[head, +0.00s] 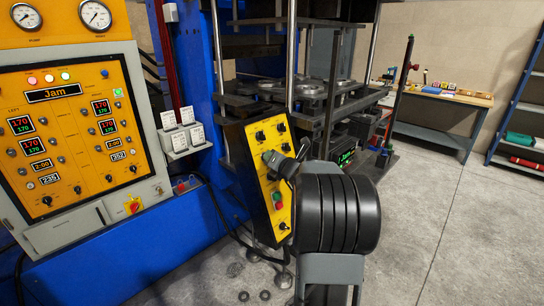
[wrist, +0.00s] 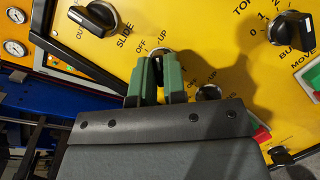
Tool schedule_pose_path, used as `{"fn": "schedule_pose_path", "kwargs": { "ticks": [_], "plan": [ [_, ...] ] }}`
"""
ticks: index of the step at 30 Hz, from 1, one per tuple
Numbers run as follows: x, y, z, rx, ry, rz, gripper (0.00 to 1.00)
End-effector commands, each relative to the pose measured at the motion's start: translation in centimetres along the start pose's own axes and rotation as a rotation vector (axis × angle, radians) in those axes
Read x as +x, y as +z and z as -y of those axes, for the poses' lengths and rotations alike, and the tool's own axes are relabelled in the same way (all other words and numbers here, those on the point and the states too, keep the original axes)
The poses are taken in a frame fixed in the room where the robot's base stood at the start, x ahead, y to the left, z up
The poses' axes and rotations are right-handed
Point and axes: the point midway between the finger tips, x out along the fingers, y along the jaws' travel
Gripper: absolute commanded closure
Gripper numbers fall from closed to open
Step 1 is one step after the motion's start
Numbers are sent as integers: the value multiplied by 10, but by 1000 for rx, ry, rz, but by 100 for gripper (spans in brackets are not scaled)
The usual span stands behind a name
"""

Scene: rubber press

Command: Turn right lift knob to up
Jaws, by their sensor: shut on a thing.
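The yellow control box (head: 257,190) stands tilted in the middle of the head view, with several black knobs on its face. My gripper (head: 272,160) reaches it from the right, at the middle knobs. In the wrist view my gripper (wrist: 158,75) has its green fingers closed on a small knob (wrist: 158,53). The marks OFF and UP show around this knob. Its pointer and lower part are hidden by the fingers, so I cannot tell its setting. The name label of this knob is not visible.
A black knob (wrist: 95,17) labelled SLIDE is up and left. A numbered black knob (wrist: 292,30) is at the right. A small knob (wrist: 208,92) sits close to the right finger. Green (head: 277,196) and red buttons lie lower on the box. Open floor (head: 430,220) lies to the right.

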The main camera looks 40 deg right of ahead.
Motion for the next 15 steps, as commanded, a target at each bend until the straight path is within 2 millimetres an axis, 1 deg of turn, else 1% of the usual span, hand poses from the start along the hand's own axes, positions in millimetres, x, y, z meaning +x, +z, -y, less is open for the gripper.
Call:
{"fn": "schedule_pose_path", "kwargs": {
  "ticks": [1, 15],
  "plan": [
    [0, 2, -2, 8, 1, 2, 100],
    [0, 1, -2, 31, -7, 3, 100]
  ]
}}
